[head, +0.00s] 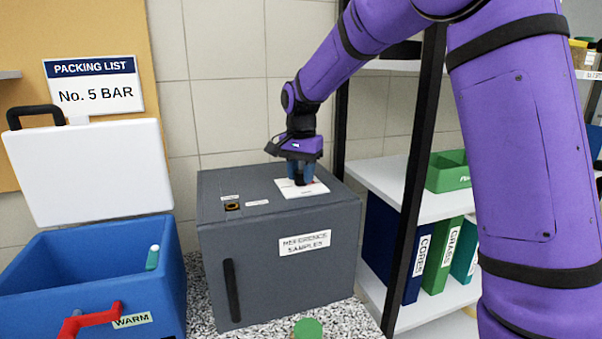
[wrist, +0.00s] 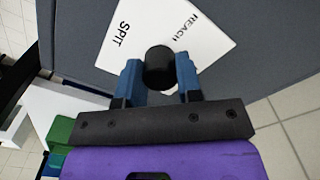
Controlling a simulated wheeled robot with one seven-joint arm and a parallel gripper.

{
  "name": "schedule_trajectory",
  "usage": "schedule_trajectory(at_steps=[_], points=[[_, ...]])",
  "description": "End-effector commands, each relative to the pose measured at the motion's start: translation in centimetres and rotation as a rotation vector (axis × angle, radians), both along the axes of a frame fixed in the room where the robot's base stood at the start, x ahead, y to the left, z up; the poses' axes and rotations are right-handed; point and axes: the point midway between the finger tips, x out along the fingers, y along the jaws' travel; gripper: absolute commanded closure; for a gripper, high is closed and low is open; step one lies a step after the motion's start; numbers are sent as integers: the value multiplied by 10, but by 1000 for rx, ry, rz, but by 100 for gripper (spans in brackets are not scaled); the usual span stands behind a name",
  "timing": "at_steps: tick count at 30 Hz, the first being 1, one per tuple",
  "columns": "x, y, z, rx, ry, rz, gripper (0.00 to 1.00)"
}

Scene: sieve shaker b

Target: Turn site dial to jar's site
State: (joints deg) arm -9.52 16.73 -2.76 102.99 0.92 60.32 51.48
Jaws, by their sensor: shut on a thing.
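The site dial is a round black knob (wrist: 159,66) on a white plate (wrist: 205,32). The plate reads "SPIT" and "REACH" in the wrist view; no pointer mark on the knob can be made out. In the head view the plate (head: 317,188) lies on top of the grey "REFERENCE SAMPLES" box (head: 280,285). My gripper (head: 300,180) points down over it, its blue fingers shut on the knob from both sides, as the wrist view (wrist: 160,78) also shows. A green-lidded jar (head: 308,328) stands before the box, cut off at the bottom edge; no label shows.
A blue "WARM" box (head: 60,290) with its white lid (head: 90,175) raised stands left, holding a small white-capped vial (head: 152,258). A sign (head: 93,85) reads "PACKING LIST No. 5 BAR". A shelf (head: 385,185) with binders and a green bin (head: 447,172) stands right.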

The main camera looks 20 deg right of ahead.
Motion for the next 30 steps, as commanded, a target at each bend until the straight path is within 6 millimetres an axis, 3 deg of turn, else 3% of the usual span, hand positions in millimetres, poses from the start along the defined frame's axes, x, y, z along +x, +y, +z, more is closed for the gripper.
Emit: schedule_trajectory(at_steps=[7,8,11,22,30], points=[[1,0,1,0,-3,1,91],[0,0,1,0,-3,1,63],[0,0,1,1,-2,1,42],[0,0,5,0,-3,1,42],[1,0,48,1,-5,1,42]])
